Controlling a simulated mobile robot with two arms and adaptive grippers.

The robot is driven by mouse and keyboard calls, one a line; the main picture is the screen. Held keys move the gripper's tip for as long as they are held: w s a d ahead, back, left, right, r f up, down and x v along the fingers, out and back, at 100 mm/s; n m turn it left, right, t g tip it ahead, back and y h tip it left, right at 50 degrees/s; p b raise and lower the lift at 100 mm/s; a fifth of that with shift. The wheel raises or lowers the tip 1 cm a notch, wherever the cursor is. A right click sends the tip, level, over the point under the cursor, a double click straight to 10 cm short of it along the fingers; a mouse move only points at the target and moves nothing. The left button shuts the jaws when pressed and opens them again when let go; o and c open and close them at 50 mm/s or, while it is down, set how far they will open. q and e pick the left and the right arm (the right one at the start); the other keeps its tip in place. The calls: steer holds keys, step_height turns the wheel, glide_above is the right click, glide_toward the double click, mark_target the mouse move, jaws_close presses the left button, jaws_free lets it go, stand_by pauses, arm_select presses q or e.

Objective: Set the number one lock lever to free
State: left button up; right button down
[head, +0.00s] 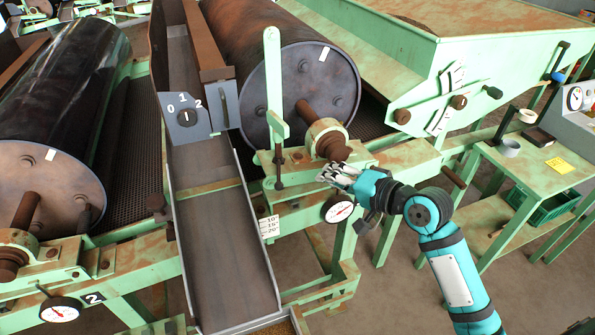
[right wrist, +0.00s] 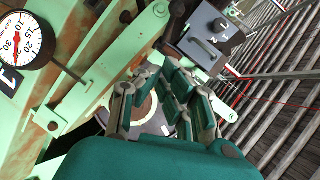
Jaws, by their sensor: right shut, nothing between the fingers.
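A tall light green upright lever (head: 272,85), which looks like the number one lock lever, stands on the frame in front of the right drum in the head view. It is close to vertical, with a dark rod below it. I cannot read a free or locked mark on it. My right gripper (head: 330,173) is shut and empty, to the right of and below the lever, apart from it, close to the brown shaft end. The fingers also show in the right wrist view (right wrist: 160,92). A "1" plate (right wrist: 10,79) shows there beside a dial. My left gripper is not in view.
The right drum (head: 318,90) has a rusty shaft and bearing (head: 327,138). A dial gauge (head: 339,208) hangs just below my gripper. A chute (head: 215,230) with a 0-1-2 selector box (head: 186,118) stands left. A green side table (head: 535,165) is at right.

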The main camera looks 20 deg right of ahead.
mark_target(280, 170)
steer(key=w+a+f+p, duration=0.1)
steer(key=w+a, duration=0.1)
steer(key=w+a+f, duration=0.1)
steer(key=a, duration=0.1)
steer(key=w+a+f+p, duration=0.1)
steer(key=w, duration=0.1)
steer(key=shift+w+a+f+p, duration=0.1)
steer(key=shift+w+a+p, duration=0.25)
steer(key=shift+a, duration=0.05)
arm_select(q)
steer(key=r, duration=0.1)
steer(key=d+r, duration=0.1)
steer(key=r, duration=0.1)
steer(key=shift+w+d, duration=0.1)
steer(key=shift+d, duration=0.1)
arm_select(e)
steer(key=shift+w, duration=0.1)
